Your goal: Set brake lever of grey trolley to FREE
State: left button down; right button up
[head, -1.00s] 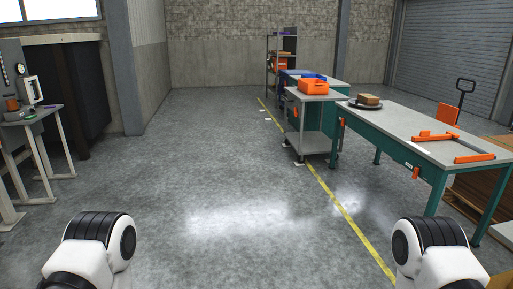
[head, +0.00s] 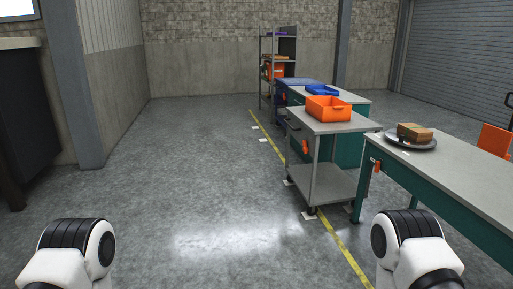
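The grey trolley (head: 333,126) stands right of centre in the head view, beside the teal workbench and on the yellow floor line. It has a grey top, a lower shelf (head: 335,184) and castors on small white floor plates. An orange bin (head: 328,108) sits on its top. A small orange part (head: 306,147), possibly the brake lever, shows on its left side; its setting is too small to read. Only rounded white and black parts of my two arms show at the bottom left and bottom right. Both grippers are out of view.
A teal workbench (head: 450,169) at the right carries a plate (head: 409,143) with a brown block (head: 414,132). Behind the trolley are another bench with a blue tray (head: 322,90) and a shelf rack (head: 279,62). The floor left of the yellow line (head: 342,247) is clear.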

aim_at(306, 149)
jog(key=i, duration=3)
jog(key=i+j+z, duration=0.1)
jog(key=i+z, duration=0.3)
jog(key=i+j+z, duration=0.25)
jog(key=i+z, duration=0.15)
jog(key=i+j+z, duration=0.4)
jog(key=i, duration=0.15)
jog(key=i+j+z, duration=0.6)
jog(key=j+z, duration=0.25)
jog(key=j, duration=0.2)
